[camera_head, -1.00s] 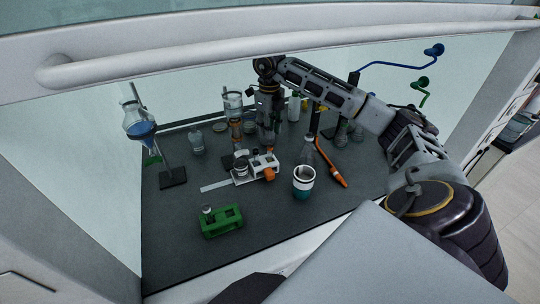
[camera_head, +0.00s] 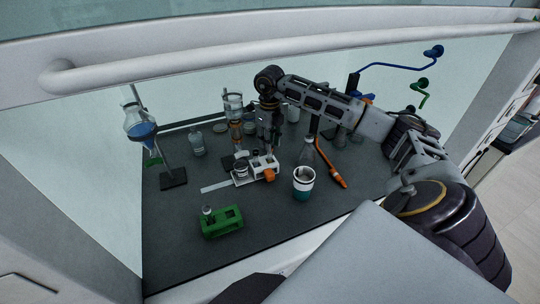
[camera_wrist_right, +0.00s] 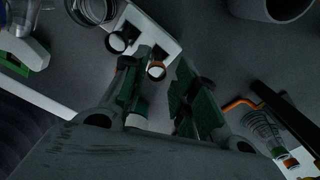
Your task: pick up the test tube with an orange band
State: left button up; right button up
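A small white rack (camera_head: 262,162) stands mid-bench in the head view. In the right wrist view the white rack (camera_wrist_right: 165,42) holds an orange-ringed tube (camera_wrist_right: 156,70), seen from above, and a dark-mouthed tube (camera_wrist_right: 118,42) to its left. My right gripper (camera_head: 268,138) is just above and behind the rack in the head view. In the wrist view my right gripper (camera_wrist_right: 165,85) has its fingers apart, with the orange-ringed tube just beyond the gap between them. I see nothing held. The tube's lower part is hidden. My left gripper is out of view.
A green rack (camera_head: 222,222) stands at the front left. A white-and-teal cup (camera_head: 303,183), a clear flask (camera_head: 307,153) and an orange tool (camera_head: 336,170) are to the right. A stand with a blue-filled funnel (camera_head: 141,128) is at the left. The front bench is largely clear.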

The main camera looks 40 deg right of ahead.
aim_at(270, 158)
jog(key=shift+s+a+f+p, duration=0.15)
jog(key=shift+f+p, duration=0.1)
jog(key=shift+f, duration=0.45)
jog(key=shift+s+f+p, duration=0.1)
jog(key=shift+f+p, duration=0.1)
jog(key=shift+f, duration=1.55)
grip_shut()
